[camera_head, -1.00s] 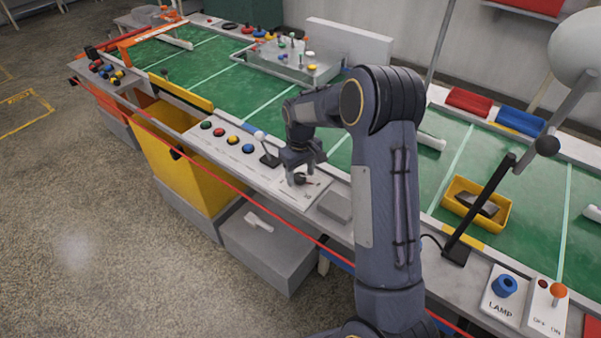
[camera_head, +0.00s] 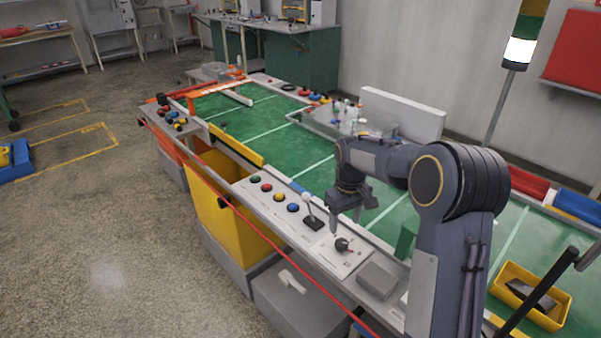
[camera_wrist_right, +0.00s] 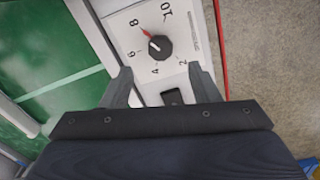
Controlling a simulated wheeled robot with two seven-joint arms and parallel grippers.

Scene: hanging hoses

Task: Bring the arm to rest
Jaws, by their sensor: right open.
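My right arm (camera_head: 455,190) reaches in from the lower right and bends over the near edge of the workbench. My right gripper (camera_head: 345,212) points down above the bench's control strip, a little above and beside a black dial knob (camera_head: 342,244). In the right wrist view the two fingers of the right gripper (camera_wrist_right: 160,88) stand apart with nothing between them. The dial (camera_wrist_right: 158,46) has a red pointer near the 8 and sits beyond the fingertips, apart from them. My left gripper does not show.
A grey block (camera_head: 378,279) and a yellow bin (camera_head: 532,296) are to the right. A red cord (camera_head: 285,259) runs along the front edge. The green bench top (camera_head: 262,125) has open room.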

